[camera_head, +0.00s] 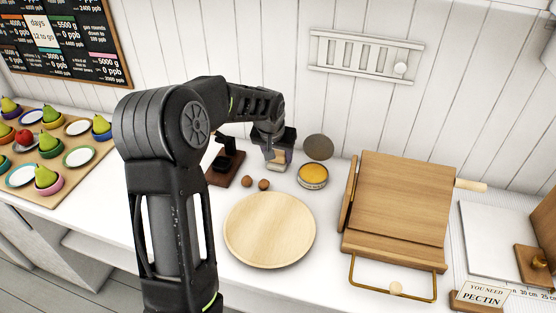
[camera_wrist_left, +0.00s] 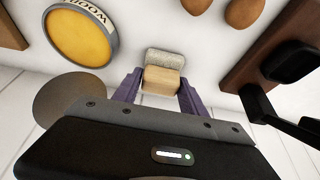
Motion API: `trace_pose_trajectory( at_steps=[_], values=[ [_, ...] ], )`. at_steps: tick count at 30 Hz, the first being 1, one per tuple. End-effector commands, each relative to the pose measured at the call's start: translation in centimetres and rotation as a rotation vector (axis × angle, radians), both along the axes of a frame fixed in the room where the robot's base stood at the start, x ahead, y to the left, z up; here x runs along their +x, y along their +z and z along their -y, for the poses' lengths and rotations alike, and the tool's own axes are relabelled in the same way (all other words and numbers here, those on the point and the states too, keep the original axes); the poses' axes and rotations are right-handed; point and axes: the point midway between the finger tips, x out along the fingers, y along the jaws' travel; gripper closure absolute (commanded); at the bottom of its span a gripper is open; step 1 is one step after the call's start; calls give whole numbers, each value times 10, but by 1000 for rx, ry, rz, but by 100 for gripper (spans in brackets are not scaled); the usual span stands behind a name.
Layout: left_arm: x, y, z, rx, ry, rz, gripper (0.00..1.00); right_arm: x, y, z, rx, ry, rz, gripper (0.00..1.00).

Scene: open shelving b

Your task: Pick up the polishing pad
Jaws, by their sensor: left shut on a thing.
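The polishing pad is a small wooden block with a grey, felt-like face. In the left wrist view, this polishing pad (camera_wrist_left: 162,79) sits between the two purple fingers of my left gripper (camera_wrist_left: 160,92), which is shut on it. In the head view, my left gripper (camera_head: 277,157) points down near the back wall, left of the wax tin (camera_head: 313,177), with the pad partly showing below the fingers. I cannot tell whether the pad touches the counter. My right gripper is not in view.
A round wooden board (camera_head: 270,230) lies in front, with two brown nut-like balls (camera_head: 256,183) behind it. A dark round lid (camera_head: 318,147) is behind the tin. A dark brown stand (camera_head: 226,165) is left, a wooden slanted stand (camera_head: 400,205) right.

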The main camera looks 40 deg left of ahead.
Motion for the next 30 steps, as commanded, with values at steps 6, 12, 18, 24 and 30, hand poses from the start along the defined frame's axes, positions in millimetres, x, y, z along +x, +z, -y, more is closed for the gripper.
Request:
trace_pose_trajectory(
  at_steps=[6,12,18,24,30],
  values=[
    [0,0,0,0,0,0,91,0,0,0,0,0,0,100],
    [0,1,0,0,0,1,91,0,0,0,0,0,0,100],
    [1,16,0,0,0,3,91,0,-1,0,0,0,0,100],
    [1,53,0,2,-1,6,91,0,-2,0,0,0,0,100],
    [1,88,0,1,0,4,91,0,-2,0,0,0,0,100]
  ],
)
